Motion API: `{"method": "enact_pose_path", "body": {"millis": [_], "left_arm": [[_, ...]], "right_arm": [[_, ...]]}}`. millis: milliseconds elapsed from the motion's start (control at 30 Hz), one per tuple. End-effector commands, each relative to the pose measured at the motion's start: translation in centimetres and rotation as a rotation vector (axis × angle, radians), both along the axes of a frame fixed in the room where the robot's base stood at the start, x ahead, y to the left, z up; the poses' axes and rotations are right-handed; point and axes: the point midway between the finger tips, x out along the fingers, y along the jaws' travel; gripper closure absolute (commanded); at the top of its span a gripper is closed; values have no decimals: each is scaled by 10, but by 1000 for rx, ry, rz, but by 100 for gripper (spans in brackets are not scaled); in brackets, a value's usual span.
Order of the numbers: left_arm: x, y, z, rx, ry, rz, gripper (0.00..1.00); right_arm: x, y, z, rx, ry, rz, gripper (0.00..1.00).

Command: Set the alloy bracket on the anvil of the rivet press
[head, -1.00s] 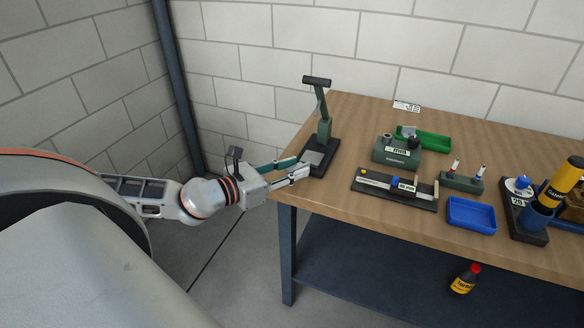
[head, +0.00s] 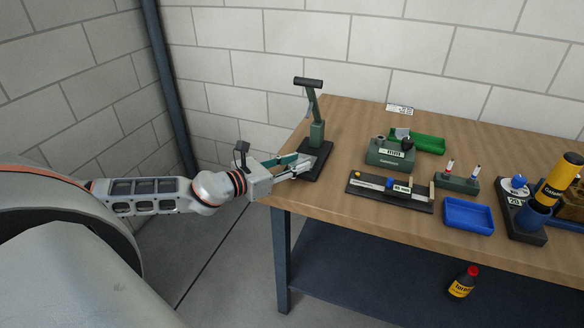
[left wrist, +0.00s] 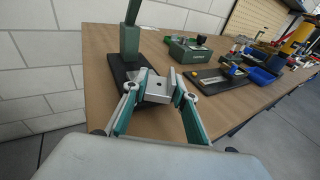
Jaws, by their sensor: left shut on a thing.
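The rivet press (head: 316,134) is dark green with a black lever handle and stands on a black base at the table's left end. It also shows in the left wrist view (left wrist: 129,42). My left gripper (head: 303,165) reaches in from the left over the front of this base. In the left wrist view its fingers (left wrist: 163,84) are shut on the silver alloy bracket (left wrist: 158,94), a small block with a dark hole on top. The bracket is in front of the press column. The anvil is hidden, and I cannot tell whether the bracket touches it. My right gripper is not in view.
A green fixture (head: 390,154), a green tray (head: 428,145), a black gauge board (head: 391,199) and a blue tray (head: 469,216) stand to the right. A bottle (head: 463,284) is on the lower shelf. Bare wood lies between press and gauge board.

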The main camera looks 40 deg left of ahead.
Motion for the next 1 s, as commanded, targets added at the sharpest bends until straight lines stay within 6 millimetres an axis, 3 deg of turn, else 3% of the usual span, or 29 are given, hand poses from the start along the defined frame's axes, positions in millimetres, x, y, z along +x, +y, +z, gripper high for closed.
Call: {"method": "enact_pose_path", "body": {"millis": [533, 1000], "left_arm": [[38, 9, 0, 0, -3, 1, 98], [48, 11, -2, 0, -1, 0, 98]], "right_arm": [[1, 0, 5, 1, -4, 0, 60], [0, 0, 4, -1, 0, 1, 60]]}}
